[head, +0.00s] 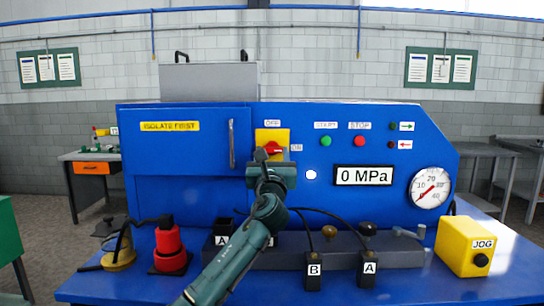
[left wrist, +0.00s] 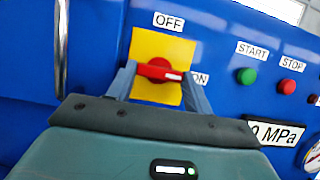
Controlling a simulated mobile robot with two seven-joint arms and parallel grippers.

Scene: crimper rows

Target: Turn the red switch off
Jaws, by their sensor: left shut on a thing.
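The red switch (head: 275,147) sits on a yellow plate (head: 283,135) on the blue machine's front. An OFF label (head: 272,123) is above the plate and an ON label (head: 296,147) is at its right. In the left wrist view, the red handle (left wrist: 160,70) lies nearly level, its right end toward the ON label. My left gripper (head: 270,155) is at the switch. In the left wrist view, its two fingers (left wrist: 158,82) are shut on the handle from both ends. The gripper hides the lower part of the plate in the head view. My right gripper is not in view.
A vertical door handle (head: 232,144) is left of the switch. A green START button (head: 326,141) and a red STOP button (head: 360,141) are to the right. A display (head: 363,175) reads 0 MPa. Blocks marked A and B, cables and a yellow JOG box (head: 463,246) stand below.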

